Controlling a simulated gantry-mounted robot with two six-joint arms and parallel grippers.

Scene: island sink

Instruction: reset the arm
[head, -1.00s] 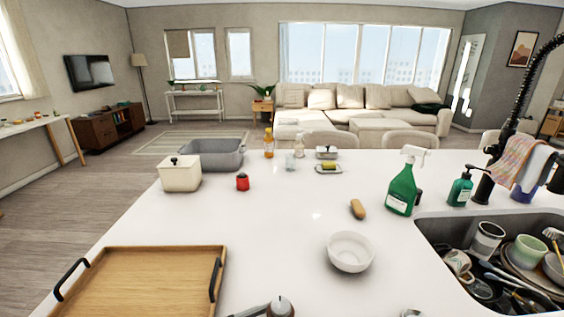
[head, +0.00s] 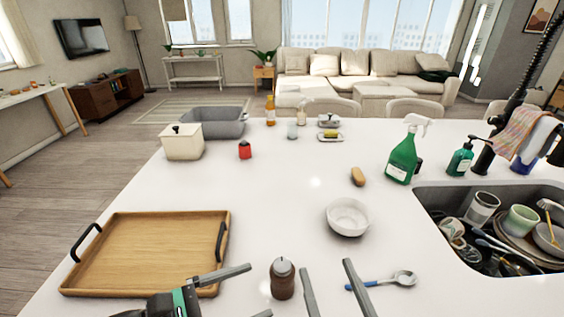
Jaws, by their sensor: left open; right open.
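My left gripper (head: 258,290) comes in at the bottom of the head view, over the counter in front of the wooden tray. Its fingers are apart with nothing between them, and they point right towards a brown shaker (head: 283,282). My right gripper (head: 325,267) shows as two grey fingers rising from the bottom edge, spread apart and empty. The rest of the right gripper is out of the frame.
The wooden tray (head: 150,287) lies at the left front. A white bowl (head: 348,217) and a sponge-like tan piece (head: 358,177) are mid-counter. A green spray bottle (head: 402,160) stands beside the sink (head: 430,187), which is full of dishes. The counter's middle left is clear.

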